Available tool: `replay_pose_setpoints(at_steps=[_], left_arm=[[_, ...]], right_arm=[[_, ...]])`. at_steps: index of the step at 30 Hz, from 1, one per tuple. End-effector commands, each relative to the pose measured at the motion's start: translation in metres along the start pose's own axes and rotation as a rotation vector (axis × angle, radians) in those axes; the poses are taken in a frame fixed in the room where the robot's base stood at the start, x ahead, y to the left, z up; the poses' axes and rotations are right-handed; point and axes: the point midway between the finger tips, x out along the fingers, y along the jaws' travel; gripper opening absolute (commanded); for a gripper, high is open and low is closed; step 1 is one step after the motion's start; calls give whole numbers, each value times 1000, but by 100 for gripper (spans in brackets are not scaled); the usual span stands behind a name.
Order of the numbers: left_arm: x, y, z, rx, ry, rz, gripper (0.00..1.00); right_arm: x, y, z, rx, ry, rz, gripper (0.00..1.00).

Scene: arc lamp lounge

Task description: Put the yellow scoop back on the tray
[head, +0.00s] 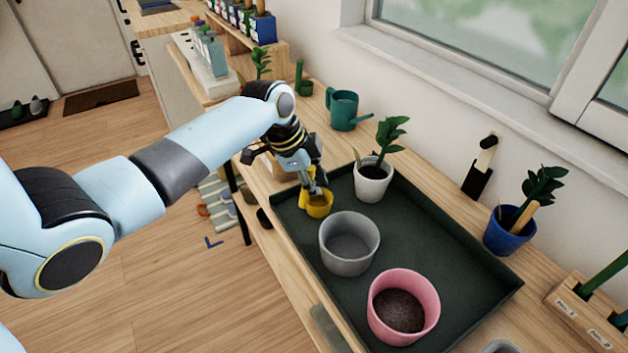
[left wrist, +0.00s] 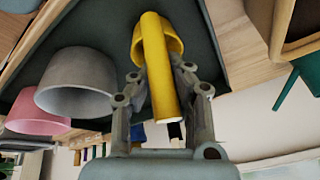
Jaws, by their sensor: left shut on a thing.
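The yellow scoop (head: 319,206) is at the far left part of the dark green tray (head: 455,260) in the head view. My left gripper (head: 314,187) points down and is shut on the scoop. In the left wrist view, the scoop's handle (left wrist: 160,75) runs between the fingers of my left gripper (left wrist: 158,78), with its cup beyond them over the tray (left wrist: 215,75). I cannot tell whether the scoop touches the tray floor. My right gripper is not in view.
On the tray stand a grey pot (head: 349,262), a pink pot with soil (head: 432,303) and a white pot with a plant (head: 373,183). A green watering can (head: 343,112) and a blue pot (head: 507,236) stand beyond the tray. Bare tray floor lies to the right.

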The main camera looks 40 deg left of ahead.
Motion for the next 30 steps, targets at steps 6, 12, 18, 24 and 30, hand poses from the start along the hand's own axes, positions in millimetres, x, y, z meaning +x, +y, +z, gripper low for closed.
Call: replay_pose_setpoints(at_steps=[6,12,18,24,30], left_arm=[[1,0,0,0,0,0,0],[2,0,0,0,0,0,28],[2,0,0,0,0,0,34],[-5,-1,0,1,0,-1,34],[-43,-2,0,3,-1,-4,34]], right_arm=[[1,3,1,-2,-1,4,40],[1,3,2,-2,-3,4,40],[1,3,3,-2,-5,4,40],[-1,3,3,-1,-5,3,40],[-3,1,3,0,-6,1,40]])
